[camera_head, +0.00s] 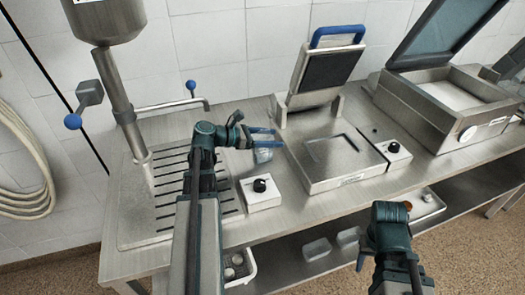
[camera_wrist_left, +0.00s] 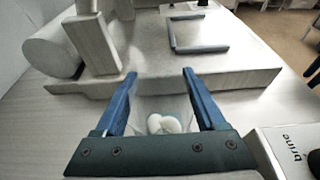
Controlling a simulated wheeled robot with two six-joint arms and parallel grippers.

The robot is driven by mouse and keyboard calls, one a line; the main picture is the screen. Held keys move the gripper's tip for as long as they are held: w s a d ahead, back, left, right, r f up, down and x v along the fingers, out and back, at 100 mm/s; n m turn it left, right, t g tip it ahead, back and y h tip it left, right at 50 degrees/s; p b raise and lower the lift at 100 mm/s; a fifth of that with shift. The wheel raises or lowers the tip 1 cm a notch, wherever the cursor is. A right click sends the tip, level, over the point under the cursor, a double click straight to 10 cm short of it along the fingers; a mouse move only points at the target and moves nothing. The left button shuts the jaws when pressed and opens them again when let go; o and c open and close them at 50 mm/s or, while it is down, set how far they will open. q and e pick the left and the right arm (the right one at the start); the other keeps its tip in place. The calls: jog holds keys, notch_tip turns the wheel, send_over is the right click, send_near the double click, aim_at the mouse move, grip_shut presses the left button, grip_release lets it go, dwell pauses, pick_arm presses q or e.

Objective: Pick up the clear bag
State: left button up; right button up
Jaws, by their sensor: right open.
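The clear bag (camera_head: 263,154) is a small see-through bag on the steel counter, just in front of the press. In the left wrist view the clear bag (camera_wrist_left: 166,105) lies between my blue fingers and has round white contents. My left gripper (camera_head: 264,138) is over the bag; its fingers (camera_wrist_left: 158,76) are apart, one on each side of it. I cannot tell whether either finger touches the bag. My right gripper (camera_head: 366,262) is open and empty at the lower right, in front of the counter, away from the bag.
A press with a raised lid (camera_head: 322,70) and flat base (camera_head: 335,155) stands right of the bag. A control box with a black knob (camera_head: 262,194) is close in front. A slatted drain (camera_head: 172,190) lies left. A lower shelf holds clear containers (camera_head: 317,249).

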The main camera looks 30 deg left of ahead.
pick_arm(q)
jog(key=c, duration=0.8)
jog(key=shift+c, duration=0.2)
jog(key=shift+r, duration=0.1)
notch_tip(320, 180, up, 10)
jog(key=p, duration=1)
